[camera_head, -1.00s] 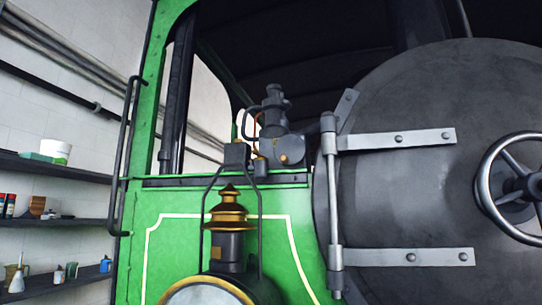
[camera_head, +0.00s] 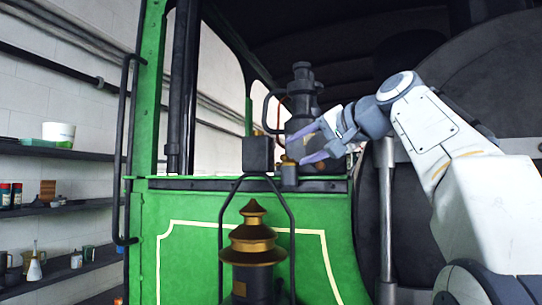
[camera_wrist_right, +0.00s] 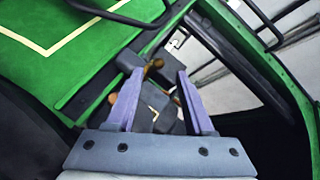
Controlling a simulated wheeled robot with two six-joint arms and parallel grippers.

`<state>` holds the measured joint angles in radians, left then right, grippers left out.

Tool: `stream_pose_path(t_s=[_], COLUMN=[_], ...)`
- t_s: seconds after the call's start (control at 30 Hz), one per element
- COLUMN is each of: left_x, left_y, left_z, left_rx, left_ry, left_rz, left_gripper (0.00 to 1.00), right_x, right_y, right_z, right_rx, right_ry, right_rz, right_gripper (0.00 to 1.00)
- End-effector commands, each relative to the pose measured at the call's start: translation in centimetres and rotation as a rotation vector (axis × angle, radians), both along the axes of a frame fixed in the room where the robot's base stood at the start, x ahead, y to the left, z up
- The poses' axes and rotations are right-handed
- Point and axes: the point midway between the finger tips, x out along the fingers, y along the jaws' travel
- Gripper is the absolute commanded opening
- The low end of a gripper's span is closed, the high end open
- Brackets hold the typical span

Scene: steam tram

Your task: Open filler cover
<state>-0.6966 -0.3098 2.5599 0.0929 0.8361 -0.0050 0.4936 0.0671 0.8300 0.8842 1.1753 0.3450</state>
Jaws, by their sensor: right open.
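A dark grey pump (camera_head: 303,92) with a bent pipe stands behind the green side panel of the tram. In front of it are a dark box (camera_head: 258,154) and a small dark cylinder (camera_head: 289,174) with a brass-coloured top. I cannot tell for sure which part is the filler cover. My right gripper (camera_head: 296,149) comes in from the right, open, its purple fingers close to the small cylinder's top. In the right wrist view, dark and brass-coloured fittings (camera_wrist_right: 154,98) show between the open fingers (camera_wrist_right: 160,74); contact is unclear. My left gripper is not in view.
A brass-topped lantern (camera_head: 252,240) with a dark wire frame stands in front of the green panel (camera_head: 185,265). A black handrail (camera_head: 124,150) runs up the left post. The large dark boiler door (camera_head: 500,90) is at right. Shelves (camera_head: 65,153) with containers line the left wall.

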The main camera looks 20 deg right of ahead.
Motion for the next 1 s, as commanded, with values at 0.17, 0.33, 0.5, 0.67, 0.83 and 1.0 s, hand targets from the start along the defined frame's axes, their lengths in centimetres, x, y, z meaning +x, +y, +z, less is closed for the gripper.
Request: stream_pose_path(t_s=[0.17, 0.33, 0.5, 0.67, 0.83, 1.0], left_x=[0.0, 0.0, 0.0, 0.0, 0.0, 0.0], left_y=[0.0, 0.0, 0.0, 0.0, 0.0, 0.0], left_z=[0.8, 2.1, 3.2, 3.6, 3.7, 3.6], left_rx=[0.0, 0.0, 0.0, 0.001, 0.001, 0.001], left_ry=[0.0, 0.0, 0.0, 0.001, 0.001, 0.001], left_rz=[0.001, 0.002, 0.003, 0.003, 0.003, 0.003], left_gripper=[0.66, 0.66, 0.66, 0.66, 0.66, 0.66], right_x=[2.0, 5.1, 7.7, 9.1, 9.4, 9.4], right_y=[0.6, 1.6, 2.5, 3.1, 3.2, 3.2], right_z=[-0.2, -0.8, -1.5, -1.9, -2.1, -2.2], right_rx=[0.002, 0.002, 0.0, -0.001, -0.001, -0.001], right_ry=[-0.001, 0.001, 0.0, -0.002, -0.003, -0.003], right_rz=[0.001, 0.0, 0.0, 0.0, -0.001, -0.001], right_gripper=[0.53, 0.53, 0.53, 0.53, 0.53, 0.53])
